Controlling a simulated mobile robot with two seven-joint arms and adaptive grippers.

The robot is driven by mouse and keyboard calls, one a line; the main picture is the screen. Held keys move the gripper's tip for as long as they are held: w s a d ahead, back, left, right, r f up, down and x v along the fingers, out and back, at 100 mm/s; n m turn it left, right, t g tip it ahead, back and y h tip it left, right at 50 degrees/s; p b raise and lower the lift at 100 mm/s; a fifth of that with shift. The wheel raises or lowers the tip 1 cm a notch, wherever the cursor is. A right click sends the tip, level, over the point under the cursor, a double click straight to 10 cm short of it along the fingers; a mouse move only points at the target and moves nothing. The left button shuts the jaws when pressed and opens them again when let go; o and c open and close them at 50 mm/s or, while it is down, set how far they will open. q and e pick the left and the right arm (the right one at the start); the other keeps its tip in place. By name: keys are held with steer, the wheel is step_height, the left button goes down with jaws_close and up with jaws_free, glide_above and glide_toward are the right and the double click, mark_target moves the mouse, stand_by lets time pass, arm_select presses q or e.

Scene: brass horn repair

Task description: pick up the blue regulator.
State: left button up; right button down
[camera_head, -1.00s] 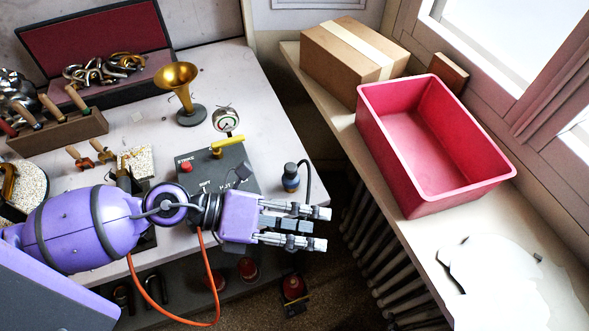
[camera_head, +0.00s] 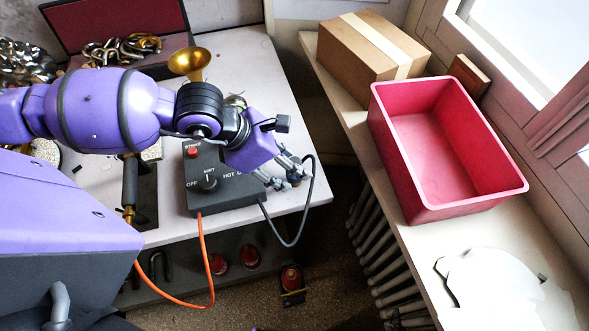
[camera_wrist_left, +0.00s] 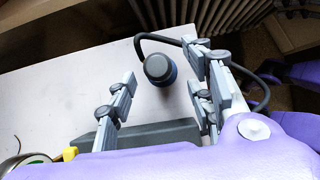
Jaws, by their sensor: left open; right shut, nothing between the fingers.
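The blue regulator (camera_head: 294,181) is a small knob with a dark top and a cable, standing near the table's right edge. In the head view it is partly hidden by the fingers of my left gripper (camera_head: 296,168). My right gripper cannot be made out.
The dark control box (camera_head: 230,193) with a red button (camera_head: 193,152) stands left of the regulator. An orange hose (camera_head: 204,265) hangs from it. A brass horn bell (camera_head: 189,60) is behind the arm. A pink bin (camera_head: 445,211) and cardboard box (camera_head: 350,52) sit on the sill, beyond a gap.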

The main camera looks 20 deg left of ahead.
arm_select(q)
steer(key=shift+x, duration=0.9)
steer(key=shift+c, duration=0.5)
jaws_close()
steer(key=shift+w+r, duration=0.1)
